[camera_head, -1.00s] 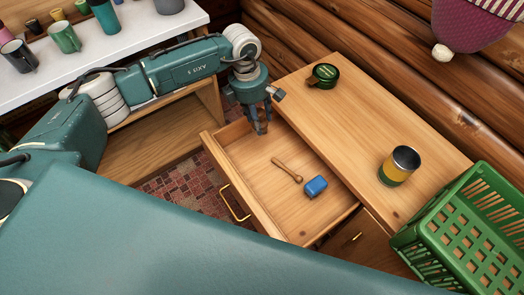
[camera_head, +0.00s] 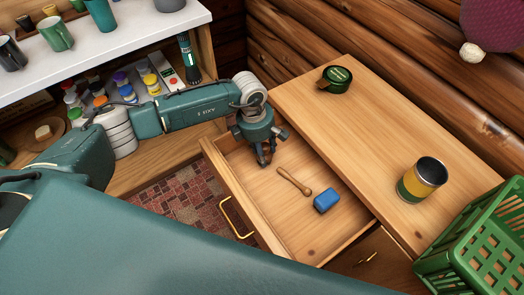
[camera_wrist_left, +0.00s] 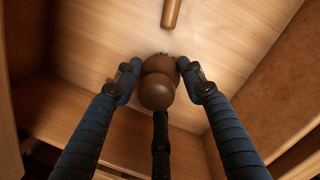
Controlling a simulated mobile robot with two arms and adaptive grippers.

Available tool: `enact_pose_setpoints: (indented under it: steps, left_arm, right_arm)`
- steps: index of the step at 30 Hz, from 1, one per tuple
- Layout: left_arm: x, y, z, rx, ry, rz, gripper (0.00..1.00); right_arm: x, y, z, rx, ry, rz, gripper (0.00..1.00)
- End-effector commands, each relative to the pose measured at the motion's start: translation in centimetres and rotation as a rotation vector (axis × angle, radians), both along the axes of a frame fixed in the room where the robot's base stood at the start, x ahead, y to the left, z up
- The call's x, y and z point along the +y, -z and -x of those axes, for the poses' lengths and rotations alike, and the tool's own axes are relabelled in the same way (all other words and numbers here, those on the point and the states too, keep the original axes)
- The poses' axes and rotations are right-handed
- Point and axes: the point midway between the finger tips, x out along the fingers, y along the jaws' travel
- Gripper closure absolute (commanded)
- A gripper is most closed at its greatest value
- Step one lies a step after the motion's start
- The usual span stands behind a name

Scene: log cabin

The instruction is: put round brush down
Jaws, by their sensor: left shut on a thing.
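My left gripper (camera_head: 265,158) is down inside the back-left part of the open drawer (camera_head: 303,228). In the left wrist view its fingers are closed around a brown rounded piece (camera_wrist_left: 158,86), which I take to be the round brush. Only its knobbed brown top shows, close above or on the drawer floor; I cannot tell whether it touches. In the head view the gripper hides it. A wooden stick-like tool (camera_head: 294,181) lies in the drawer beside the gripper; its end (camera_wrist_left: 172,12) shows in the left wrist view. My right gripper is not in view.
A blue block-like item (camera_head: 327,200) lies in the drawer near the wooden tool. A green crate (camera_head: 478,245) is at the right. The drawer's front part is clear.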

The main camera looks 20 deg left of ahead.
Motion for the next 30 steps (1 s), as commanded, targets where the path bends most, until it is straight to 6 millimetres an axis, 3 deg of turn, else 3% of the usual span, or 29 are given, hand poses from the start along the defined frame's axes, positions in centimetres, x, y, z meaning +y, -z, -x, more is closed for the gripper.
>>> enact_pose_setpoints:
  steps: [8, 9, 12, 23, 30]
  left_arm:
    - [0.1, 0.5, 0.1, 0.003, -0.001, -0.001, 0.85]
    - [0.1, 0.4, 0.1, 0.002, -0.001, -0.002, 0.56]
    - [0.1, 0.3, 0.1, 0.003, -0.001, -0.001, 0.41]
    - [0.1, -0.4, 0.1, 0.001, -0.001, -0.001, 0.41]
    - [0.7, -5.3, 0.1, -0.001, -0.001, -0.001, 0.41]
  right_arm:
    - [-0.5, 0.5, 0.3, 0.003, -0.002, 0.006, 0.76]
    - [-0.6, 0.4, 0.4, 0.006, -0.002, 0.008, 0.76]
    - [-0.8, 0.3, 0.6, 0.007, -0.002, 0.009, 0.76]
    - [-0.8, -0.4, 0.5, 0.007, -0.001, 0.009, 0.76]
    - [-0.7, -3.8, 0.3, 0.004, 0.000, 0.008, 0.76]
